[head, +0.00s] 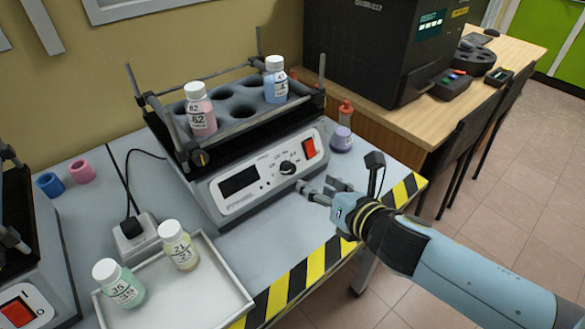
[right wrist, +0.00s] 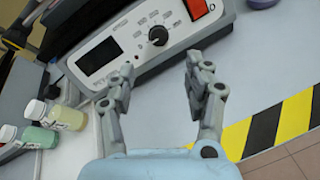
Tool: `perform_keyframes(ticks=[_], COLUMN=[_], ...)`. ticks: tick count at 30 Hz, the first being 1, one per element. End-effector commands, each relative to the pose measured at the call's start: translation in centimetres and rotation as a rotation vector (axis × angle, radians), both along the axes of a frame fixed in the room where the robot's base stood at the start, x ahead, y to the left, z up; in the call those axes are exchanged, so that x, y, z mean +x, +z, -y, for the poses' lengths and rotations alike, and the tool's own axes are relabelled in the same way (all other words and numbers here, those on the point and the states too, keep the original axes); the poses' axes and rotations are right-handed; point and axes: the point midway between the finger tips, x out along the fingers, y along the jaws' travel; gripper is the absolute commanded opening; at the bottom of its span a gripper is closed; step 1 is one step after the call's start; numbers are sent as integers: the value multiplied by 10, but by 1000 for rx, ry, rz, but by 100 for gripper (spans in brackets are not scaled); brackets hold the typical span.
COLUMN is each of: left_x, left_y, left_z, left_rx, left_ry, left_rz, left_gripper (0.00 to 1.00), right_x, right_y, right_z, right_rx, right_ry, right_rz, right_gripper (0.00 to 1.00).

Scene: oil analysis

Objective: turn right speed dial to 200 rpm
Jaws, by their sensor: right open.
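The speed dial (head: 288,168) is a round black knob on the light front panel of the shaker (head: 232,205), between a dark display (head: 238,181) and a red switch (head: 308,147). In the right wrist view the dial (right wrist: 158,35) shows beyond the fingertips, with a scale around it too small to read. My right gripper (head: 325,189) is open and empty, in front of the panel and apart from the dial. Its two fingers (right wrist: 158,78) stand wide apart in the right wrist view. My left gripper is not in view.
The shaker's rack holds a pink bottle (head: 200,110) and a blue bottle (head: 275,80). A white tray (head: 215,292) with a green bottle (head: 118,283) and a yellowish bottle (head: 179,245) lies at front left. A purple-based bottle (head: 341,138) stands right of the shaker. Striped tape (head: 300,284) marks the table edge.

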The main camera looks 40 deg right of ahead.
Motion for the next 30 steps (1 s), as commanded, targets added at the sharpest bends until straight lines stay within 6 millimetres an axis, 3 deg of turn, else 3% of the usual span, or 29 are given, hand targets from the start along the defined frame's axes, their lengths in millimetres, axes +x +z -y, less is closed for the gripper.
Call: perform_keyframes(ticks=[17,30], left_x=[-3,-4], left_y=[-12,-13], left_z=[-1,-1], left_rx=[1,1], left_ry=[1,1], left_rz=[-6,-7], left_gripper=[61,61], right_x=[89,100], right_y=[-34,-37], right_z=[5,5], right_rx=[-18,-17], right_ry=[13,13], right_rz=[5,3], right_gripper=[52,51])
